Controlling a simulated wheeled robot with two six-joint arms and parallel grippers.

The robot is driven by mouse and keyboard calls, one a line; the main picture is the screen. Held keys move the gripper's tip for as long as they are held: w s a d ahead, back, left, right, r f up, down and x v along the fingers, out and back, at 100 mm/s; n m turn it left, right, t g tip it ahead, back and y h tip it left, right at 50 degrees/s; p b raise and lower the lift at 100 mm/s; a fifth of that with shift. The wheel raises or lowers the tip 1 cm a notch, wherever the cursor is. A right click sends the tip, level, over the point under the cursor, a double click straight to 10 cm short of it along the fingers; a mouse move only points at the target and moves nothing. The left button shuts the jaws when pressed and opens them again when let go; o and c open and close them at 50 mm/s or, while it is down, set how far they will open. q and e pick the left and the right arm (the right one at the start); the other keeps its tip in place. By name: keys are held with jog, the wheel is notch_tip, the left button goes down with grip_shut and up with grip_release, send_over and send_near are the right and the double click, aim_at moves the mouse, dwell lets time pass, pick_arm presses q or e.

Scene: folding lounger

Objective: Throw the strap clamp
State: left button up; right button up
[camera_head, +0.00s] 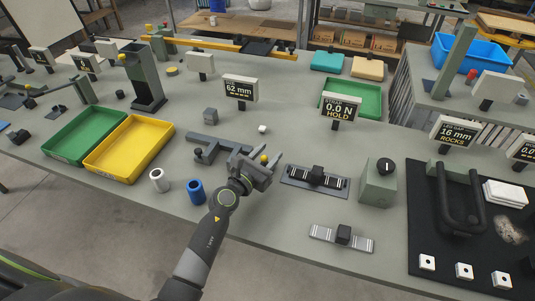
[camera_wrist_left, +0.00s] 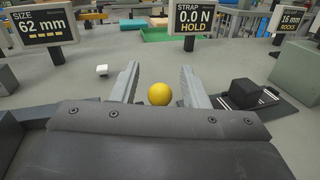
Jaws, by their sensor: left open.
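My left gripper (camera_head: 262,170) is open, low over the bench. In the left wrist view a round yellow knob (camera_wrist_left: 159,94) shows between its two spread fingers; what carries the knob is hidden, and contact is not visible. The knob also shows at the gripper in the head view (camera_head: 264,159). To the right is a dark plate with a striped strap and a black block (camera_head: 317,175), possibly the strap clamp; it also shows in the wrist view (camera_wrist_left: 243,94). The strap display (camera_head: 339,107) behind it reads 0.0 N HOLD. My right gripper is not in view.
A dark grey gauge frame (camera_head: 207,141) lies just left of the gripper. White (camera_head: 159,180) and blue (camera_head: 195,191) cylinders stand near the front edge. A grey-green box with a black knob (camera_head: 378,183) and a second strap piece (camera_head: 342,237) are to the right.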

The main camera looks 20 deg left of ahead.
pick_arm(q)
grip_shut()
dwell(0.3)
jog(key=shift+r, duration=0.1)
